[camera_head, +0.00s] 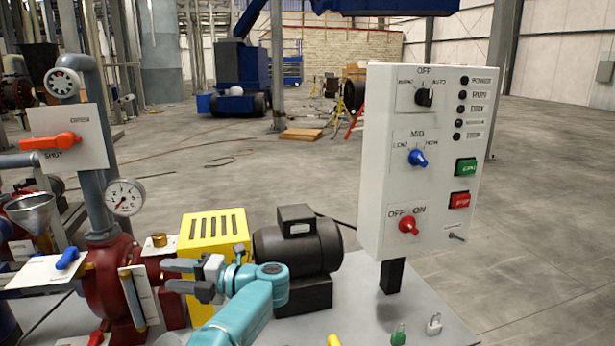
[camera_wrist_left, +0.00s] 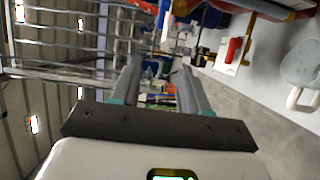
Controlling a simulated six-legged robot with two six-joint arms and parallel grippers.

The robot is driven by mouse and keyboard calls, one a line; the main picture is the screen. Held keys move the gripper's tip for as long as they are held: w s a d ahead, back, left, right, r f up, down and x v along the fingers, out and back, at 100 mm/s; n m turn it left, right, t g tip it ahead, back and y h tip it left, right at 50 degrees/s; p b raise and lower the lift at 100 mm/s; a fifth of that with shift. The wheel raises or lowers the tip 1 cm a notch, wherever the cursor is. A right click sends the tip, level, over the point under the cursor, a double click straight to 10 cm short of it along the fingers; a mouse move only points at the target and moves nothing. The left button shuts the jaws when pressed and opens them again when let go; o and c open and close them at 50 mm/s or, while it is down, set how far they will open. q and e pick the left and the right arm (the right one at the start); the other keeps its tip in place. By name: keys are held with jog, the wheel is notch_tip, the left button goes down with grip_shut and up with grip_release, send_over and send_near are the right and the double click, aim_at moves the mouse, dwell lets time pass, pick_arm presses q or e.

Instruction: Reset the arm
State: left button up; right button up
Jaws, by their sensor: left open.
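My left gripper (camera_head: 178,275) is in the lower left of the head view, at the end of my teal arm. Its two fingers point left and are apart, with nothing between them. It appears in front of the yellow slotted guard (camera_head: 212,236) and beside the red pump body (camera_head: 108,285); I cannot tell the exact gap. In the left wrist view the gripper's two grey fingers (camera_wrist_left: 158,88) stand apart and empty. My right gripper is in neither view.
A white control box (camera_head: 420,160) with knobs and buttons stands on a post at right. A black motor (camera_head: 297,245) sits behind my arm. An orange-handled valve plate (camera_head: 66,138), a gauge (camera_head: 125,197) and a funnel (camera_head: 34,213) are at left. Open floor lies behind.

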pick_arm(q)
jog(key=s+a+g+p, duration=0.1)
jog(key=a+p, duration=0.2)
jog(key=a, duration=0.5)
notch_tip(320, 180, down, 6)
jog(key=w+a+m+t+p, duration=0.2)
jog(key=m+t, duration=0.4)
jog(key=m, duration=0.3)
jog(key=s+d+f+m+t+h+p, duration=0.1)
jog(key=s+d+f+m+t+h, duration=0.1)
jog(key=s+d+f+m+h, duration=0.6)
jog(key=w+d+f+m+t+h+p, duration=0.15)
jog(key=f+m+h, duration=0.4)
jog(key=f, duration=0.55)
jog(key=s+d+f+m+g+h, duration=0.2)
jog(key=s+d, duration=0.3)
jog(key=s, duration=0.5)
jog(key=s+d+f+m+g+h, duration=0.3)
jog(key=s+d+m+g, duration=0.1)
jog(key=s, duration=0.6)
jog(key=s+d+f+m+g+h, duration=0.3)
jog(key=s+d, duration=0.4)
jog(key=s, duration=0.3)
jog(key=shift+s+f+m+g, duration=0.15)
jog(key=shift+s+m+g, duration=0.15)
jog(key=shift+m+g, duration=0.25)
jog(key=shift+h, duration=0.25)
